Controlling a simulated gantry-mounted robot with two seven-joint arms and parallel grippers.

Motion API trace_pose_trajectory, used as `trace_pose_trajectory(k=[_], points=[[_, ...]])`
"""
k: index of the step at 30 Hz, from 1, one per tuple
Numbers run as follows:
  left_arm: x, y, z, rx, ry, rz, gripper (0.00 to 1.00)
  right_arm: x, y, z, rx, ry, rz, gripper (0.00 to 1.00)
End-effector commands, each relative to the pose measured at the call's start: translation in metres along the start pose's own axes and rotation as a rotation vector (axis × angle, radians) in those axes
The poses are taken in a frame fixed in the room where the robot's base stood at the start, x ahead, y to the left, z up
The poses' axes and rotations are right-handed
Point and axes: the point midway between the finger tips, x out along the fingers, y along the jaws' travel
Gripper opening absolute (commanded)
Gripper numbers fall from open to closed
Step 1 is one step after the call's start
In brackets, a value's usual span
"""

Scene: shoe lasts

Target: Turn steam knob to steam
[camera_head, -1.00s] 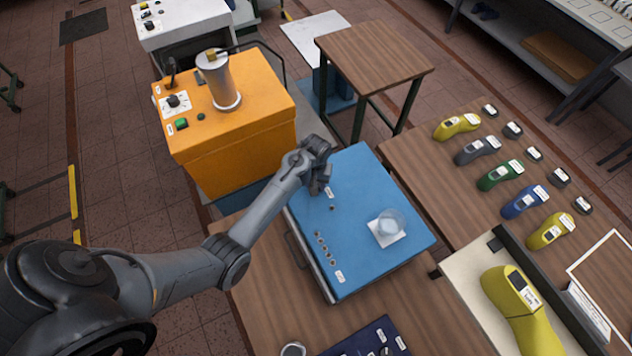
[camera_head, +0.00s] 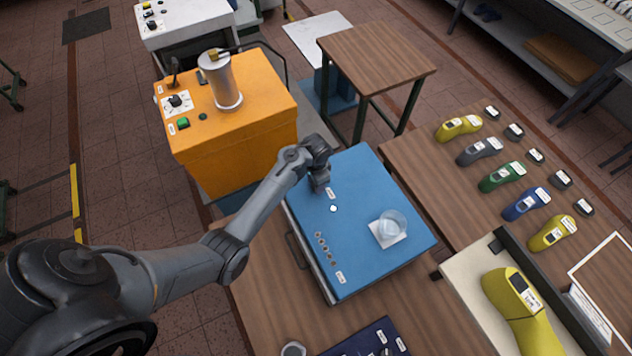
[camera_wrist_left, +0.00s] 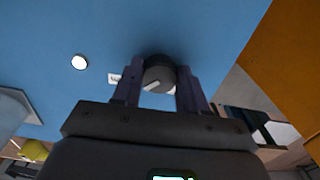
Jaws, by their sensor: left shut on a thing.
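The steam knob (camera_wrist_left: 158,73) is a dark round knob with a white pointer line on top of the blue box (camera_head: 352,253). In the left wrist view it sits between the two fingers of my left gripper (camera_wrist_left: 159,88), which is shut on it. The pointer line lies slanted. In the head view my left gripper (camera_head: 320,183) points down at the box's far left corner and hides the knob. A round white lamp (camera_head: 333,209) is lit near it; it also shows in the wrist view (camera_wrist_left: 79,62).
A clear cup (camera_head: 391,223) stands on a white pad on the box. Several small round fittings (camera_head: 324,248) line its near left side. An orange machine (camera_head: 240,141) with its own dial stands behind left. Several coloured shoe lasts (camera_head: 502,176) lie on the right table.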

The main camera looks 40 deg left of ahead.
Motion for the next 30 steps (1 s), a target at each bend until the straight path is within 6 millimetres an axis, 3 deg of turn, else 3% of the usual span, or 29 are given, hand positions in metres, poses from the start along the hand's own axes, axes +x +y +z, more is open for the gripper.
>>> trace_pose_trajectory(k=[20,21,25,30], points=[[-0.0004,-0.0004,-0.0005,0.064,0.001,-0.001,0.12,0.0001,0.0022,0.0005,-0.009,-0.001,0.007,0.0],[-0.0004,-0.0003,-0.0005,0.064,0.001,-0.001,0.47,0.0001,0.0022,0.0005,-0.009,-0.001,0.007,0.0],[-0.0003,-0.0003,-0.0004,0.063,0.001,-0.001,0.67,0.0,0.0017,0.0003,-0.007,-0.001,0.005,0.0],[-0.0002,-0.0003,-0.0003,0.061,0.001,0.0,0.68,0.0,0.0008,0.0001,-0.003,0.0,0.003,0.0]])
